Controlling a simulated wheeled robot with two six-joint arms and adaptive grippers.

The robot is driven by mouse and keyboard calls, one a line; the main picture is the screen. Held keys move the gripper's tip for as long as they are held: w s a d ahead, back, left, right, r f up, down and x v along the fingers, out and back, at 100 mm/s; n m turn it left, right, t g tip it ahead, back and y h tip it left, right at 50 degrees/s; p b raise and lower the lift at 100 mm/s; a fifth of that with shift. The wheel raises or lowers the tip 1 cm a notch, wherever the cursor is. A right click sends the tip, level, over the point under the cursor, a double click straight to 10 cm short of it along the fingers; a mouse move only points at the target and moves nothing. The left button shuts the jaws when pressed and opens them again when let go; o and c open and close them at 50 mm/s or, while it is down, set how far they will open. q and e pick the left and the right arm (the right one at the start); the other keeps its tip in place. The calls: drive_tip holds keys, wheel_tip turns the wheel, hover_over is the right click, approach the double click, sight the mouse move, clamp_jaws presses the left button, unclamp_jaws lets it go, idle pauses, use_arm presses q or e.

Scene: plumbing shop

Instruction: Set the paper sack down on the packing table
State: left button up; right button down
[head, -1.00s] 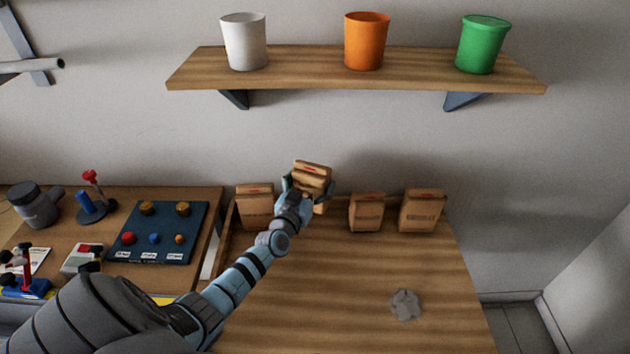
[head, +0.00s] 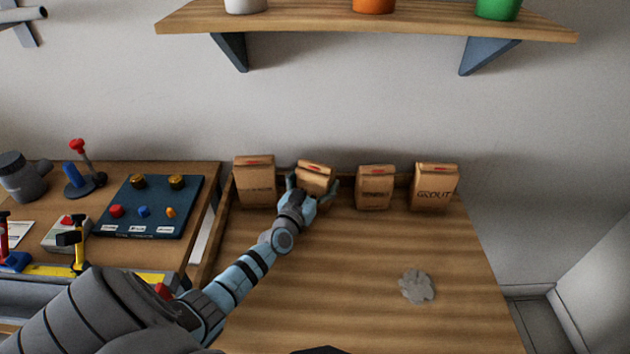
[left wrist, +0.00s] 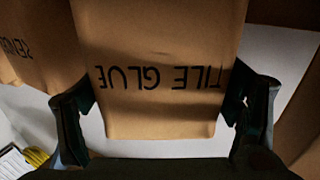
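The paper sack (head: 316,174) is tan with a red mark near its top. It is in the back row on the packing table (head: 330,285), between two other sacks. In the left wrist view this sack (left wrist: 160,40) reads TILE GLUE, upside down in the picture. My left gripper (head: 313,188) has one finger at each side of it; in the wrist view the fingers (left wrist: 163,105) appear to press its edges. The gripper hides the sack's base, so I cannot tell whether it touches the table. My right gripper is not in view.
One sack (head: 255,185) stands left of the held one; another (head: 375,188) and a GROUT sack (head: 435,188) stand to its right. A grey patch (head: 417,286) lies on the otherwise clear front of the table. A workbench with tools and a blue panel (head: 150,205) adjoins at left.

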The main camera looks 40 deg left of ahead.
use_arm(q)
drive_tip(key=shift+o, duration=1.3)
drive_tip(key=shift+r, duration=0.1)
drive_tip(key=shift+s+r, duration=0.1)
drive_tip(key=shift+r, duration=0.05)
drive_tip(key=p+v, duration=0.5)
drive_tip(key=v, duration=0.6)
drive_tip(key=shift+s+d, duration=0.1)
drive_tip(key=shift+s, duration=0.05)
drive_tip(key=shift+s+d, duration=0.1)
drive_tip(key=shift+s, duration=0.2)
